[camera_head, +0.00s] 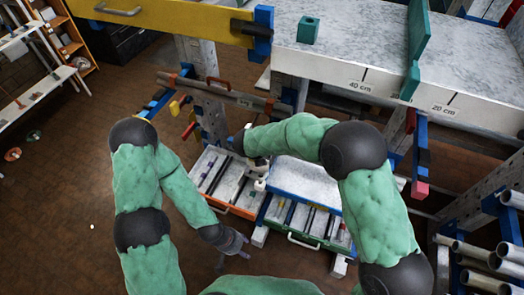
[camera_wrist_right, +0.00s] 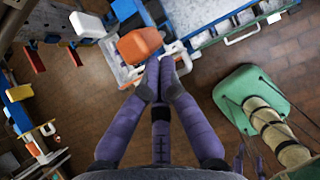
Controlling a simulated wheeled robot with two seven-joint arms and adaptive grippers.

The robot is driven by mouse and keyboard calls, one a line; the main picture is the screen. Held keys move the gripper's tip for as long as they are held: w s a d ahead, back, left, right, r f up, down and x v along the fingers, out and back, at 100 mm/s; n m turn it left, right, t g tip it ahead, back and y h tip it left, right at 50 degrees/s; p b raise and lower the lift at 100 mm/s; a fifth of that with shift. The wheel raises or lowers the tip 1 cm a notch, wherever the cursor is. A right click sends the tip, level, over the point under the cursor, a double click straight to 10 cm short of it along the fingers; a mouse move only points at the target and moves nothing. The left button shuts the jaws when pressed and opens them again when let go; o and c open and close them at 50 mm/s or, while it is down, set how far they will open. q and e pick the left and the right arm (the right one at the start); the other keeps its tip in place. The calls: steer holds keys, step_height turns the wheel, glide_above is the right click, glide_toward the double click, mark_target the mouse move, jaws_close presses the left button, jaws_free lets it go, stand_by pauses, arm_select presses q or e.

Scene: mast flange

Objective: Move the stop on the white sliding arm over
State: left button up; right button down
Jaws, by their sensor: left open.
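A pale white-grey beam (camera_head: 340,68) crosses the top right of the head view, marked 40 cm and 20 cm. My left gripper (camera_head: 233,242) is open and empty, low in front of the drawers and far from the plate. My right gripper (camera_wrist_right: 160,66) has its purple fingertips together in the right wrist view, close to an orange block (camera_wrist_right: 139,44). I cannot tell whether they touch it. The plate is not recognisable there.
A small teal block (camera_head: 307,30) sits on the beam, left of the plate. A yellow bar (camera_head: 175,18) ends at a blue bracket (camera_head: 263,30). Open drawers (camera_head: 229,183) stand below the beam. Pipes (camera_head: 478,258) lie racked at lower right.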

steer(key=shift+w+d+r, duration=0.2)
steer(key=shift+w, duration=0.35)
steer(key=shift+w+d+r, duration=0.15)
steer(key=shift+w+r, duration=0.05)
steer(key=shift+w, duration=0.35)
steer(key=shift+w+r, duration=0.1)
steer(key=shift+r, duration=0.05)
